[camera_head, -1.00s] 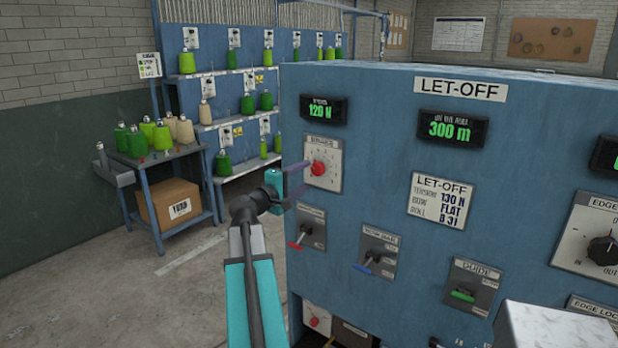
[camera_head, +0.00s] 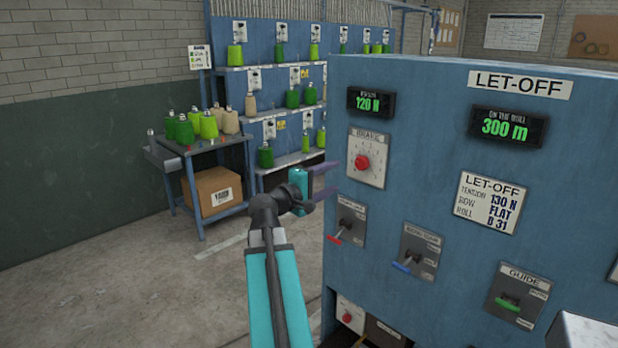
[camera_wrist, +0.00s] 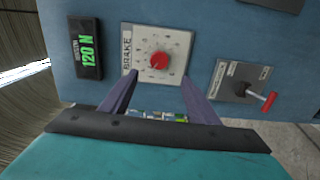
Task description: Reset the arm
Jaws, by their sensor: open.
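My gripper (camera_head: 325,180) is at the end of my teal arm, in front of the left edge of the blue let-off machine (camera_head: 445,100). Its two purple fingers are apart with nothing between them. In the wrist view my gripper (camera_wrist: 158,98) points at the panel, just short of the red brake knob (camera_wrist: 159,61). The knob also shows in the head view (camera_head: 362,162) on its white dial plate. The fingers look clear of the knob. The tension display (camera_head: 370,102) above it reads 120 N.
Below the dial are a red-handled lever (camera_head: 344,232), a blue-handled lever (camera_head: 410,259) and a green guide switch (camera_head: 507,304). A card (camera_head: 488,203) lists tension 130 N. At left stand a cone table (camera_head: 200,150) and a yarn rack (camera_head: 240,80). Floor between is clear.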

